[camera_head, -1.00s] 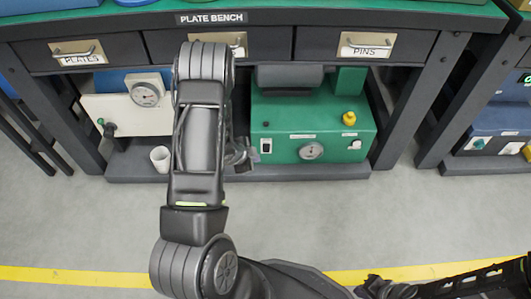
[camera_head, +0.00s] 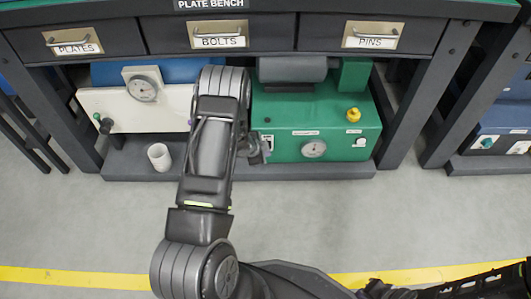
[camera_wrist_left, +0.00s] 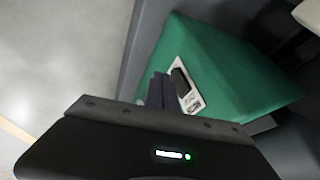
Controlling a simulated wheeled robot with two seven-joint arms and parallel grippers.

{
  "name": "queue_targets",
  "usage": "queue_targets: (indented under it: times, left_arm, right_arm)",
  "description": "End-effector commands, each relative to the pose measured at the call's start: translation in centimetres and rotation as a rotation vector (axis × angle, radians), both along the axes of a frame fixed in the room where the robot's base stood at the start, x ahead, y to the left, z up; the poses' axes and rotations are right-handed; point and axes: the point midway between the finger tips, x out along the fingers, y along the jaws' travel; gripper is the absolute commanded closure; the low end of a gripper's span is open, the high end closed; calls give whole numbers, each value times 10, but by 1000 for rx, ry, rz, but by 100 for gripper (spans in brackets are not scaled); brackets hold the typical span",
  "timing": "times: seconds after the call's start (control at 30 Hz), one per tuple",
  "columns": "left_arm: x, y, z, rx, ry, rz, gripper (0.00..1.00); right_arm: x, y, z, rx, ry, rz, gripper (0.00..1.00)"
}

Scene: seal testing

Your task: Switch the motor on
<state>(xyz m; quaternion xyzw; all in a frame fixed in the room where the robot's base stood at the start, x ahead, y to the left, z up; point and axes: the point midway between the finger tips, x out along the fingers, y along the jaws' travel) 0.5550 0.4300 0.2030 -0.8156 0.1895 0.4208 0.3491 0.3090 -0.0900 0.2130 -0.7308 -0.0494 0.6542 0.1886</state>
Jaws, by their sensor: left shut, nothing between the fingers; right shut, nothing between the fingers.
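The green motor unit (camera_head: 320,110) sits on the low shelf under the bench, with a grey motor (camera_head: 292,69) on top. Its black rocker switch (camera_wrist_left: 179,80), on a white labelled plate, shows in the left wrist view; in the head view my gripper mostly covers it. My left gripper (camera_head: 260,149) is shut and empty at the left of the unit's front. In the wrist view its fingertips (camera_wrist_left: 160,88) are right beside the switch; I cannot tell whether they touch it. My right gripper (camera_head: 378,289) is low at the bottom edge, shut and partly cut off.
A round gauge (camera_head: 314,149) and a yellow knob (camera_head: 353,114) are on the green unit. A cream unit with a gauge (camera_head: 143,89) and a white cup (camera_head: 159,156) stand left. Drawers (camera_head: 220,36) overhang the shelf. The floor in front is clear.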

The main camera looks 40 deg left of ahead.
Motion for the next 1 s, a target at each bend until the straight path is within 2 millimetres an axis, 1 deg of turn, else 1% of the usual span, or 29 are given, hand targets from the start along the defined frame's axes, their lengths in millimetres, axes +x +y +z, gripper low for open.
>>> queue_targets:
  times: [0.1,0.2,0.5,0.6,0.8,1.0]
  left_arm:
    - [8,5,-2,-1,0,-2,100]
    - [11,7,-2,0,1,-1,100]
    - [11,8,-1,-1,1,0,100]
    - [14,12,-3,-1,1,0,100]
    - [14,10,-3,-1,0,-2,100]
    - [14,10,3,-1,0,-1,100]
  right_arm:
    - [1,0,-4,0,-2,-1,100]
    - [1,0,-4,-1,-3,-1,100]
    - [1,0,-3,-1,-3,-1,100]
    - [1,0,0,0,-2,-1,100]
    - [0,0,-2,0,-1,0,100]
    - [0,0,3,0,-1,0,100]
